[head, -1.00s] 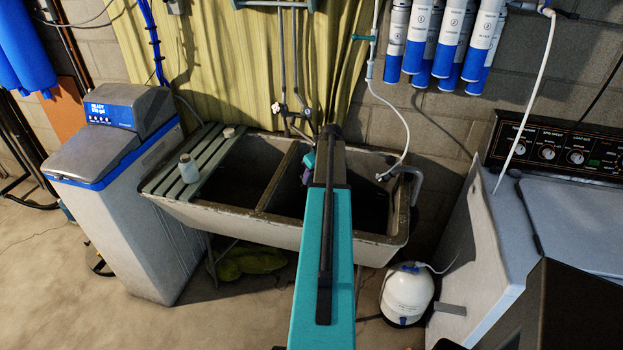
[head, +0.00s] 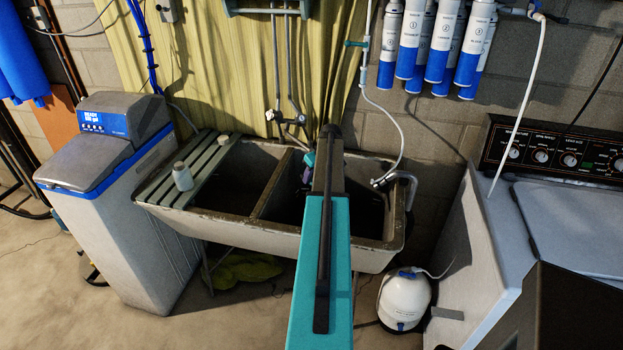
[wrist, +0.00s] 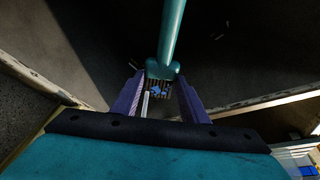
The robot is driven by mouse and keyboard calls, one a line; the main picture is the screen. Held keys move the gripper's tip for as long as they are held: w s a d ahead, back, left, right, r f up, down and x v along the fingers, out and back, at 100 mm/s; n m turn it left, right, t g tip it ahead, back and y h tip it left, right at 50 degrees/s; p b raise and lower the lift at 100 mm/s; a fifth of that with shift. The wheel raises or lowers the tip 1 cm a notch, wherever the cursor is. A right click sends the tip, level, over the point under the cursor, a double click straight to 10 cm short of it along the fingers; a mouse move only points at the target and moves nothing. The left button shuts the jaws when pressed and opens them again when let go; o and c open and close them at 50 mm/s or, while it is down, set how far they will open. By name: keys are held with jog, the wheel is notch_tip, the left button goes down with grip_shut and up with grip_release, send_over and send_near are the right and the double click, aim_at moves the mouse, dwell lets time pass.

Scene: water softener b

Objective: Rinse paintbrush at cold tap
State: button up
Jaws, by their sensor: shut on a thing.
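In the wrist view a paintbrush with a teal handle (wrist: 172,35) sits between the purple fingers of my gripper (wrist: 160,80). Blue shows on its bristle end, which lies between the fingers. In the head view my gripper (head: 306,174) is mostly hidden behind my teal arm, over the right basin of the sink (head: 229,230). A teal bit of the brush (head: 309,159) shows beside it. Two tap valves (head: 300,119) are on the wall pipes behind the sink; I cannot tell which is cold. A pale thin strip (wrist: 145,103) shows by the fingers; I cannot tell what it is.
A slatted board (head: 205,165) with a pale bottle (head: 182,177) covers the sink's left end. A water softener (head: 120,200) is at left, a washer (head: 570,220) at right. A white tank (head: 405,300) is on the floor.

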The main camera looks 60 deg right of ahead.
jog(key=shift+w+d+f, duration=0.15)
jog(key=shift+d, duration=0.5)
